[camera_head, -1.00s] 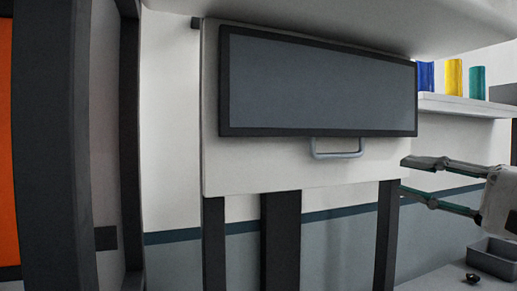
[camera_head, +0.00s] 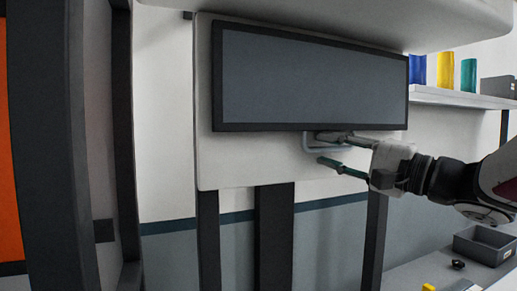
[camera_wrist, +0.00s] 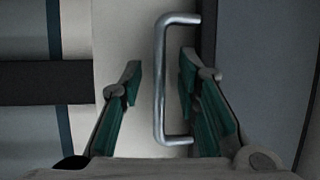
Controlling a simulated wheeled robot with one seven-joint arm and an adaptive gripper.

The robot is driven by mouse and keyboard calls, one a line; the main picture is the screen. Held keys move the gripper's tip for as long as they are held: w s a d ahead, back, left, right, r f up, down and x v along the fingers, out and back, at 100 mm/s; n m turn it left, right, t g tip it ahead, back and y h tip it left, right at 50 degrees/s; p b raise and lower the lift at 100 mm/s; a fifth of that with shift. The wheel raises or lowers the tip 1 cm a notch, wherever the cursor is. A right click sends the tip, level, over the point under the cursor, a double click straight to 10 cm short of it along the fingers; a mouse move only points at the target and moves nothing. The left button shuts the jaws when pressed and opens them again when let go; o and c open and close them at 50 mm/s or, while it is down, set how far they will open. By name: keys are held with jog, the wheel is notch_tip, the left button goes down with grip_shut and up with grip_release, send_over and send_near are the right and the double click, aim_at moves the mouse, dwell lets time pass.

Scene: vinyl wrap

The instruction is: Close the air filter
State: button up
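The air filter appears as a wide grey panel with a dark frame (camera_head: 312,82) on the front of a white housing (camera_head: 255,160). A metal U-shaped handle (camera_head: 308,146) sits at its lower edge, partly hidden behind my fingers. My gripper (camera_head: 322,148) is open at the handle, one finger above its lower bar and one below. In the wrist view the handle (camera_wrist: 160,80) stands between the two spread green-padded fingers. A gap shows on each side, so neither finger visibly grips it. I cannot tell how far the panel stands from shut.
Dark posts (camera_head: 274,235) stand below the housing. A shelf (camera_head: 450,97) at right holds blue, yellow and teal rolls. A grey bin (camera_head: 484,244) and a small black item (camera_head: 458,264) lie on a surface at lower right. A dark frame (camera_head: 45,150) stands at left.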

jog(key=shift+w+a, duration=0.1)
jog(key=shift+c, duration=0.6)
grip_shut()
